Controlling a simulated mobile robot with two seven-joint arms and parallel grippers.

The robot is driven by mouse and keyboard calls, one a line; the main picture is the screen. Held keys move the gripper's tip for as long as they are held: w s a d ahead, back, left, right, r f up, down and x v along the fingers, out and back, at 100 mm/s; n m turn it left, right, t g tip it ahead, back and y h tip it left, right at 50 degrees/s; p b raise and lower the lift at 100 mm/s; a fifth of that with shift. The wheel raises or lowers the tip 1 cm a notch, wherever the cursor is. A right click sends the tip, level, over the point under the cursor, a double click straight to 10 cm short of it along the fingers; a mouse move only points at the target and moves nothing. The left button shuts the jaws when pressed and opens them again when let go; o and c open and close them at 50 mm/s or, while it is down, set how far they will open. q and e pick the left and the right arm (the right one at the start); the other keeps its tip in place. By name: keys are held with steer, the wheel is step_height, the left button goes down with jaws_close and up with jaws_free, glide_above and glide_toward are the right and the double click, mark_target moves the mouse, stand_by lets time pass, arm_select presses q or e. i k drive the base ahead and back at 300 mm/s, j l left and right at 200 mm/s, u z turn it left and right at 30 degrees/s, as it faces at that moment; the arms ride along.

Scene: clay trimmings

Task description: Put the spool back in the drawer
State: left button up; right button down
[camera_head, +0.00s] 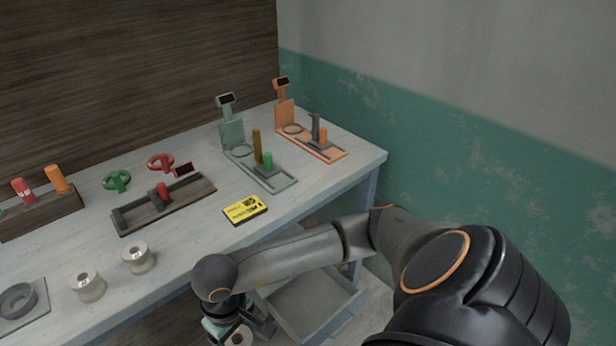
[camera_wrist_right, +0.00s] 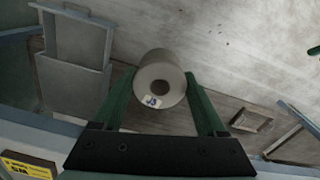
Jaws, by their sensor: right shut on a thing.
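My right gripper (camera_head: 240,328) hangs in front of the table's front edge, low in the head view. In the right wrist view its two green fingers (camera_wrist_right: 161,92) are shut on a pale grey spool (camera_wrist_right: 161,68), one on each side. The spool has a dark centre hole and a small label that seems to read J5. In the head view only part of this spool (camera_head: 239,338) shows at the bottom edge. The open, empty-looking drawer (camera_head: 322,298) is to the right of the gripper, partly behind my arm. It also shows in the wrist view (camera_wrist_right: 73,75). My left gripper is not in view.
Two more pale spools (camera_head: 87,285) (camera_head: 138,257) stand on the table (camera_head: 205,240). A yellow label box (camera_head: 245,209) lies near the front edge. Green (camera_head: 258,168) and orange (camera_head: 309,140) stands, a dark tray (camera_head: 165,204) and a tool block (camera_head: 42,215) are further back.

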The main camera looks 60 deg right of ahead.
mark_target(318, 310)
steer(key=k+l, duration=0.1)
steer(key=l, duration=0.35)
steer(key=k+l, duration=0.1)
steer(key=l, duration=0.35)
steer(key=k+l, duration=0.1)
steer(key=l, duration=0.35)
steer(key=k+l, duration=0.15)
steer(key=l, duration=0.3)
steer(key=k+l, duration=0.1)
steer(key=l, duration=0.35)
steer(key=i+u, duration=0.05)
